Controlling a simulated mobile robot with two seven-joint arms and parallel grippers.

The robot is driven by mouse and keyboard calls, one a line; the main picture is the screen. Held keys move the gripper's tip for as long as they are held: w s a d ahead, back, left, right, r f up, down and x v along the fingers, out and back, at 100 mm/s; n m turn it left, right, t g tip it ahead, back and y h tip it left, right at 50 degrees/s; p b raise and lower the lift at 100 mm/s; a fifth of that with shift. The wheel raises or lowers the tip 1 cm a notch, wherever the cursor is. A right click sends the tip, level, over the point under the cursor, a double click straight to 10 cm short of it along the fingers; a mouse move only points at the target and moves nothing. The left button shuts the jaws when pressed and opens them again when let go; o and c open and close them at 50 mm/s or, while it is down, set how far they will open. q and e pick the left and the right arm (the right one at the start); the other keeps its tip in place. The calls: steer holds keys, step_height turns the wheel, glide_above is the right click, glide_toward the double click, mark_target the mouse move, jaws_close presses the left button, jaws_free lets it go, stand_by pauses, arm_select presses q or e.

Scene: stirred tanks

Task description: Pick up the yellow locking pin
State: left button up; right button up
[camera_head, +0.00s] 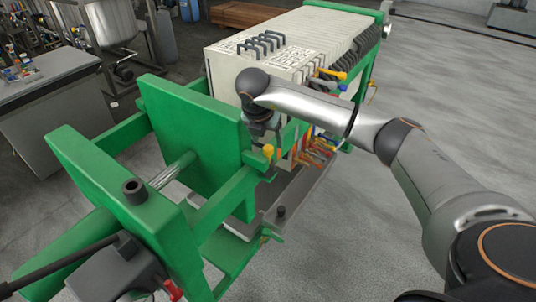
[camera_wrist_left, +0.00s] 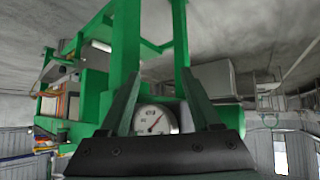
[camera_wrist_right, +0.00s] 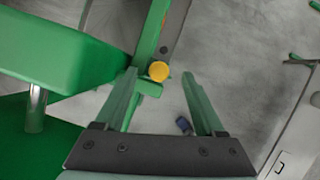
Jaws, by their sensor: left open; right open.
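The yellow locking pin (camera_head: 268,151) shows its round head at the green frame's side rail, just below my right gripper (camera_head: 262,130). In the right wrist view the yellow head (camera_wrist_right: 159,71) appears between the tips of my right gripper's open fingers, nearer the left one. I cannot tell whether its head is level with the tips or beyond them; its shaft is hidden. My left gripper (camera_wrist_left: 161,72) shows in the left wrist view, open, with nothing between its fingers up close. A round dial gauge (camera_wrist_left: 155,120) lies beyond it. I do not make out the left gripper in the head view.
The green press frame (camera_head: 190,135) holds a stack of pale plates (camera_head: 290,40). A grey tray (camera_head: 300,195) with a dark knob (camera_head: 281,211) runs beside the rail. Coloured handles (camera_head: 318,150) hang along the stack's side. The floor at the right is open.

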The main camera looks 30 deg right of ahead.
mark_target(268, 148)
steer(key=shift+a+p+x, duration=0.2)
steer(key=shift+p+x, duration=0.1)
steer(key=shift+x, duration=1.05)
steer(key=shift+a+p+x, duration=0.15)
steer(key=shift+p+x, duration=0.15)
steer(key=shift+x, duration=1.05)
steer(key=shift+s+f, duration=0.1)
steer(key=shift+s, duration=0.1)
jaws_close()
